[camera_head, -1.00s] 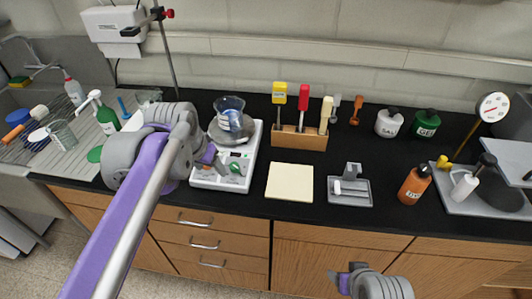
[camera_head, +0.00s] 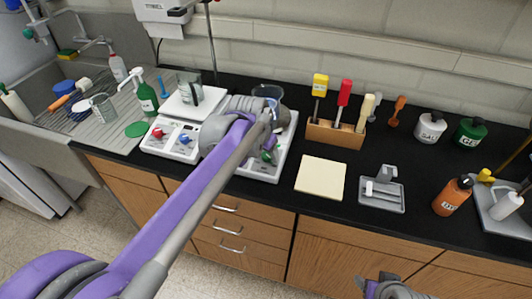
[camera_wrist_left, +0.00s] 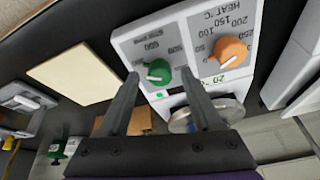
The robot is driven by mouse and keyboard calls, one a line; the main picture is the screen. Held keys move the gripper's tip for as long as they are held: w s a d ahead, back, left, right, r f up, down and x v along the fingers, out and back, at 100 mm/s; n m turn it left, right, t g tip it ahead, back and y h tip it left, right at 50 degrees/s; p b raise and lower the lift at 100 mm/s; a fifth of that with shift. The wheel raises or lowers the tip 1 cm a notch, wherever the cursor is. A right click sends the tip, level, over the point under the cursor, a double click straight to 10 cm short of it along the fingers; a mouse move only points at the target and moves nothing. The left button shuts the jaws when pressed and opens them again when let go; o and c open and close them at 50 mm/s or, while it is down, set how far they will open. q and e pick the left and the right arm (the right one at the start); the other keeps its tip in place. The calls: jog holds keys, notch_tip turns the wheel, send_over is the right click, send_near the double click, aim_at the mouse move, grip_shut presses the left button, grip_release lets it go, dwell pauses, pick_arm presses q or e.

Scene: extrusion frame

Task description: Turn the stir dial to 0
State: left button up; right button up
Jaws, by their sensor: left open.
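The stirrer hotplate (camera_head: 283,140) is a white device on the black counter with a beaker (camera_head: 268,92) on it. Its green dial (camera_wrist_left: 158,72) has a white pointer line and printed numbers around it. The orange dial (camera_wrist_left: 230,50) beside it is labelled HEAT °C. My left gripper (camera_wrist_left: 160,75) is open, and in the left wrist view the green dial appears between its fingertips. Contact cannot be told. In the head view my left gripper (camera_head: 270,143) is over the hotplate's front, partly hiding the dials. My right gripper (camera_head: 372,283) is low at the bottom edge, in front of the cabinets.
A wooden tool rack (camera_head: 335,133) stands behind the pad. The sink is far left.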

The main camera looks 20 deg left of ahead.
pick_arm(q)
jog(key=shift+w+f, duration=0.1)
jog(key=shift+f, duration=0.05)
jog(key=shift+c, duration=0.2)
grip_shut()
jog(key=shift+n, duration=0.3)
jog(key=n+y, duration=0.1)
jog(key=n, duration=0.4)
jog(key=shift+n, duration=0.4)
jog(key=n+y, duration=0.1)
jog(key=n, duration=0.4)
jog(key=shift+d+n+g+p, duration=0.1)
jog(key=shift+n+g+p, duration=0.2)
jog(key=shift+p, duration=0.1)
